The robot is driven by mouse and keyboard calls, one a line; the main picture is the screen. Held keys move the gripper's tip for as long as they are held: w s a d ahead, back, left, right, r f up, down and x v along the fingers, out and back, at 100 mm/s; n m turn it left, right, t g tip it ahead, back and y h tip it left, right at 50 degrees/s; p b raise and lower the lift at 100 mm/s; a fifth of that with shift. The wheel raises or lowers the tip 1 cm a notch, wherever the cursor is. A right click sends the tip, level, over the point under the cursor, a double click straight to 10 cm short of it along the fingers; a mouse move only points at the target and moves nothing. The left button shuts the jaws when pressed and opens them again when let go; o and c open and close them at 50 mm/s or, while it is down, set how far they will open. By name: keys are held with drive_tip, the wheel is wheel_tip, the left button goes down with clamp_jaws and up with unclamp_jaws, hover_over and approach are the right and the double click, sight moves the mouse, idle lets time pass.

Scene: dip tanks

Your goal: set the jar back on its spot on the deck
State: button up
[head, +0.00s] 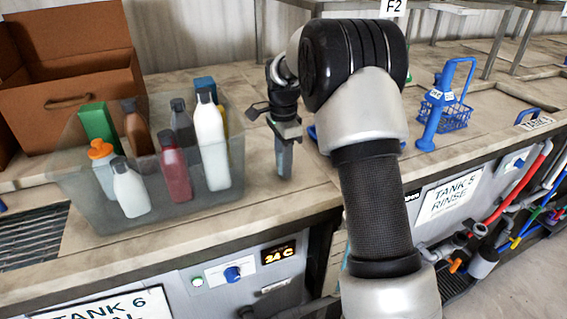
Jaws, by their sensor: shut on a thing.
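My gripper (285,165) is in the middle of the head view, pointing down over the deck (255,205), just right of the clear bin. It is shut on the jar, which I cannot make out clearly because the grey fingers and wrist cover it. I cannot tell whether the jar touches the deck. The marked spot for it is not visible; my arm covers part of the deck to the right.
A clear bin (75,200) of bottles stands close left of my gripper, with a cardboard box (70,85) behind it. A blue basket (455,118) stands right of my arm. Tank 5 (455,195) and tank 6 (110,308) labels are on the front panels.

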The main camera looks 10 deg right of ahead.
drive_tip(key=shift+f, duration=0.1)
drive_tip(key=shift+f, duration=0.15)
drive_tip(key=o, duration=1)
